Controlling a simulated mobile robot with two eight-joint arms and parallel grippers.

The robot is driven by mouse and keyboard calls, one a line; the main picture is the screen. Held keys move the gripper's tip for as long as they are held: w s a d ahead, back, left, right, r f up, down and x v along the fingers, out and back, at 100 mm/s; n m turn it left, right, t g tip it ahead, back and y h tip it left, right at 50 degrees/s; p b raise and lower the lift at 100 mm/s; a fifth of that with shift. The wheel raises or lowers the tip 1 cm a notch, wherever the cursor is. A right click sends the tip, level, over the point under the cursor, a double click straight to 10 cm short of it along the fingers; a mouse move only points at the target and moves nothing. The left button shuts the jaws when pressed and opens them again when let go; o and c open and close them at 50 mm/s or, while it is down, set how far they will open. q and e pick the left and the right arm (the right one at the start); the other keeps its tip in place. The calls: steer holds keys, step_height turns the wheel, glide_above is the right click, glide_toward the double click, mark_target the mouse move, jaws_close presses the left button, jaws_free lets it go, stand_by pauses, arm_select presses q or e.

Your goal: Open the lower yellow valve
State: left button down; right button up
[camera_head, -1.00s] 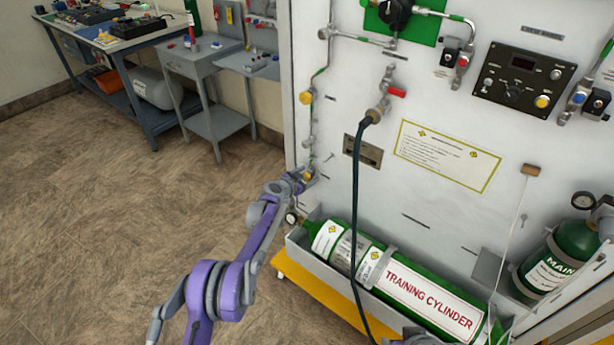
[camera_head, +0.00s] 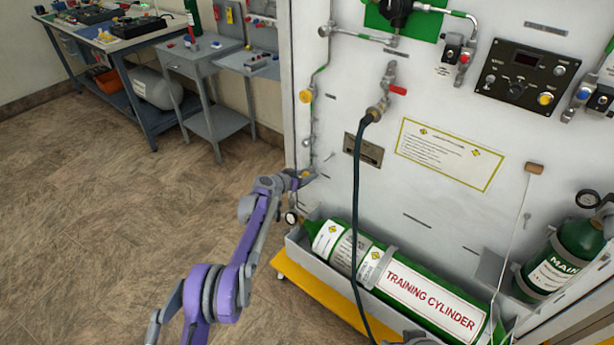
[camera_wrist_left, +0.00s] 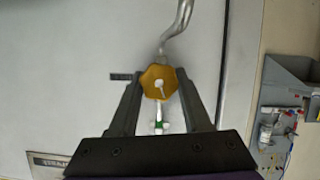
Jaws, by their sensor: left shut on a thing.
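The lower yellow valve (camera_wrist_left: 158,82) is a yellow knob with a pale centre on a thin pipe. In the left wrist view it sits between the fingertips of my left gripper (camera_wrist_left: 158,88), which is shut on it. In the head view my left gripper (camera_head: 302,176) is at the lower end of the panel's left pipe and covers most of this valve. The upper yellow valve (camera_head: 305,96) is on the same pipe, above my gripper and apart from it. My right gripper does not show clearly.
A green training cylinder (camera_head: 400,283) lies in a grey tray below and right of my left gripper. A small gauge (camera_head: 291,217) is just below it. A dark hose (camera_head: 355,230) hangs down the panel (camera_head: 440,215). The floor (camera_head: 120,230) to the left is clear.

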arm_select(q)
steer(key=shift+c, duration=1.8)
jaws_free()
steer(key=shift+a, duration=0.1)
steer(key=v, duration=1)
steer(key=shift+s+r+p, duration=0.2)
steer(key=shift+s+p, duration=0.1)
steer(key=shift+p, duration=0.05)
steer(key=shift+a, duration=0.1)
